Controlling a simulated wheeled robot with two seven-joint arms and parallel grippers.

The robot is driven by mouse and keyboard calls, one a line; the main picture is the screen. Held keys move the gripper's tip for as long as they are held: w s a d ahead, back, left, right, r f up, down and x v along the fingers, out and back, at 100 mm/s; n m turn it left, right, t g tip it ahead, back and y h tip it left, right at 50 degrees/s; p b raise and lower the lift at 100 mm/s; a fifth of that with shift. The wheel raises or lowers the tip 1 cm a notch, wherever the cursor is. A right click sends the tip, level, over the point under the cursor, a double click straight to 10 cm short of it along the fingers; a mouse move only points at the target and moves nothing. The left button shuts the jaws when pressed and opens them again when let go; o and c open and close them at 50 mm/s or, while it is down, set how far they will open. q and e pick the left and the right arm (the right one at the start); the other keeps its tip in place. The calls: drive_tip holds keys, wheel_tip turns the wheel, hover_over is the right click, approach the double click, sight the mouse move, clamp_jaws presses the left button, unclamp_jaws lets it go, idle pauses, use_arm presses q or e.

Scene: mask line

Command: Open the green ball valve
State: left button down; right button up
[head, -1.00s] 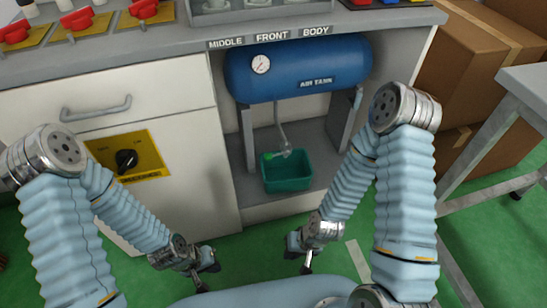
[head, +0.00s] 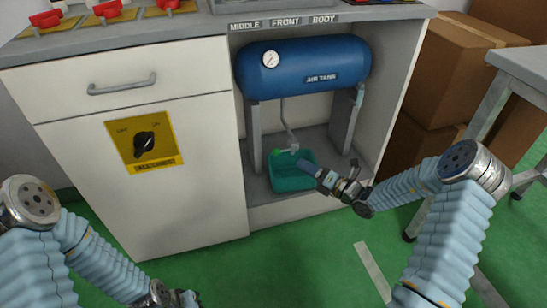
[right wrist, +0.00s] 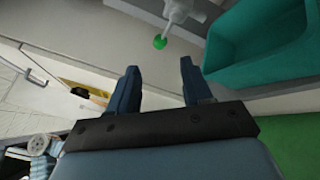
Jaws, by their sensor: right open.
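The green ball valve handle (head: 277,152) is small and sits on the pale drain fitting (head: 293,148) under the blue air tank (head: 305,66). In the right wrist view the green handle (right wrist: 160,41) shows beyond my fingertips, roughly centred between them, with clear space before it. My right gripper (head: 305,165) is at the front of the cabinet opening, right of the valve. Its two fingers (right wrist: 158,75) are apart with nothing between them. My left gripper (head: 188,299) is low at the bottom edge, partly cut off, so its fingers are unclear.
A green bin (head: 292,184) stands on the cabinet shelf below the valve, close to my right gripper. A yellow switch panel (head: 145,143) is on the cabinet door. Cardboard boxes (head: 440,75) and a grey table (head: 520,62) stand right. Green floor is open in front.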

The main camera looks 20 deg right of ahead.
sight(277, 151)
drive_tip(key=b+x, duration=0.1)
drive_tip(key=x, duration=1.1)
drive_tip(key=shift+w+a+f, duration=0.1)
drive_tip(key=shift+w+a, duration=0.05)
drive_tip(key=shift+a, duration=0.15)
drive_tip(key=shift+c, duration=0.3)
clamp_jaws()
